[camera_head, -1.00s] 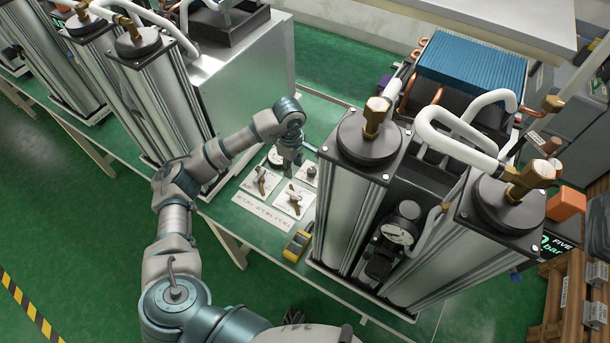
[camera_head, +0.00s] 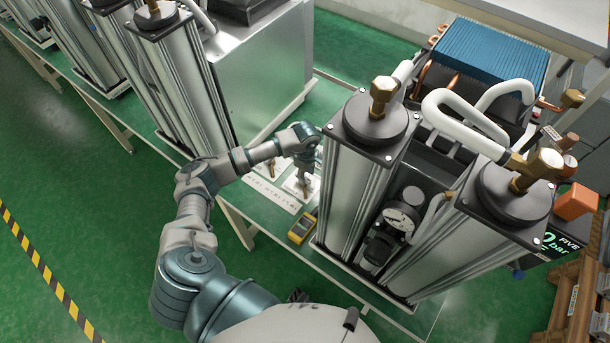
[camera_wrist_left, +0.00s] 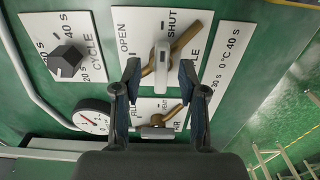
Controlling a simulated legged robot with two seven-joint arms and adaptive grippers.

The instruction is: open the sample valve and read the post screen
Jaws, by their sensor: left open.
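The sample valve (camera_wrist_left: 190,38) is a brass bar handle on a white plate marked OPEN and SHUT, the rest of its label partly covered. The bar lies diagonally, its far end beside the SHUT mark. My left gripper (camera_wrist_left: 160,75) is open, its two fingers apart on either side of the handle's near part; I cannot tell if they touch it. In the head view my left gripper (camera_head: 305,165) points down at the panel. A dark screen (camera_head: 556,246) at the right shows green "0 bar" and white "FIVE", its left side hidden by a column. My right gripper is out of view.
A second brass valve (camera_wrist_left: 163,117), a round gauge (camera_wrist_left: 91,117) and a black CYCLE knob (camera_wrist_left: 66,61) are close by. Tall metal columns (camera_head: 345,195) stand right of the panel. A yellow handheld device (camera_head: 302,228) lies at the bench's front edge.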

